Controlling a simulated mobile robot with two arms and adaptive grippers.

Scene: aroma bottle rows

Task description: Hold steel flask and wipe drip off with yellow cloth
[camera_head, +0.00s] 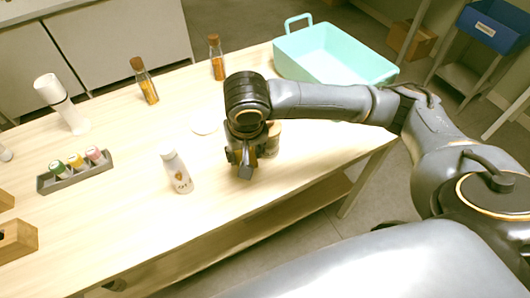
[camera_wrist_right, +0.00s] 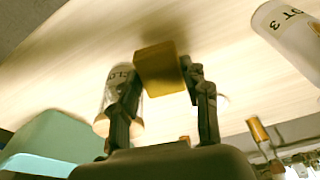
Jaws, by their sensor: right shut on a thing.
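My right gripper (camera_head: 241,160) is over the front part of the table, pointing down. In the right wrist view its fingers (camera_wrist_right: 165,100) are shut on a yellow-brown block, which appears to be the yellow cloth (camera_wrist_right: 158,66). The cloth is not clear in the head view. A white bottle with a printed label (camera_head: 176,172) stands upright left of the gripper. A white labelled bottle also shows in the right wrist view (camera_wrist_right: 292,38). I see no clearly steel flask, and no drip can be made out. My left gripper is not in view.
A tan container (camera_head: 271,140) stands close behind the gripper. Cork-topped bottles (camera_head: 146,84) (camera_head: 216,60) stand at the back. A teal tray (camera_head: 345,75) is at the back right. A dark rack with small bottles (camera_head: 75,178) and a white cylinder (camera_head: 60,100) are at left.

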